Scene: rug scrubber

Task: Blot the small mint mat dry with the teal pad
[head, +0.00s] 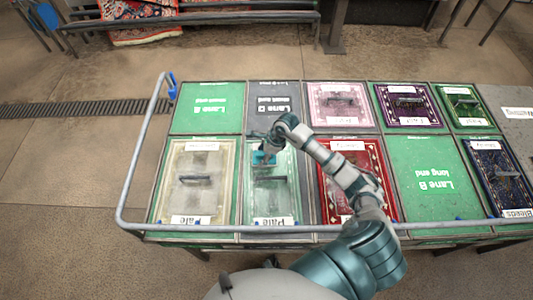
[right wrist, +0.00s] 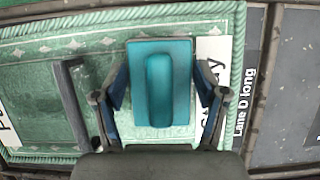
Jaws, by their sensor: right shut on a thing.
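The small mint mat (head: 289,196) lies on the table in the near row, second from the left, with a label reading "Pale" at its near edge. It also shows in the right wrist view (right wrist: 45,50), with a pale patterned border and a dark bar-like piece on it. The teal pad (right wrist: 160,82) is between the fingers of my right gripper (right wrist: 160,100), over the label end of the mat. In the head view the pad (head: 263,158) shows small near the mat's far end. Whether the pad touches the mat is unclear. My left gripper is not in view.
A pale beige mat (head: 218,160) lies to the left and a red mat (head: 332,187) to the right, partly behind my arm. Pink, purple, green and navy mats lie farther right. A grey rail (head: 140,150) runs along the table's left and near sides. Lane D (head: 275,93) is bare.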

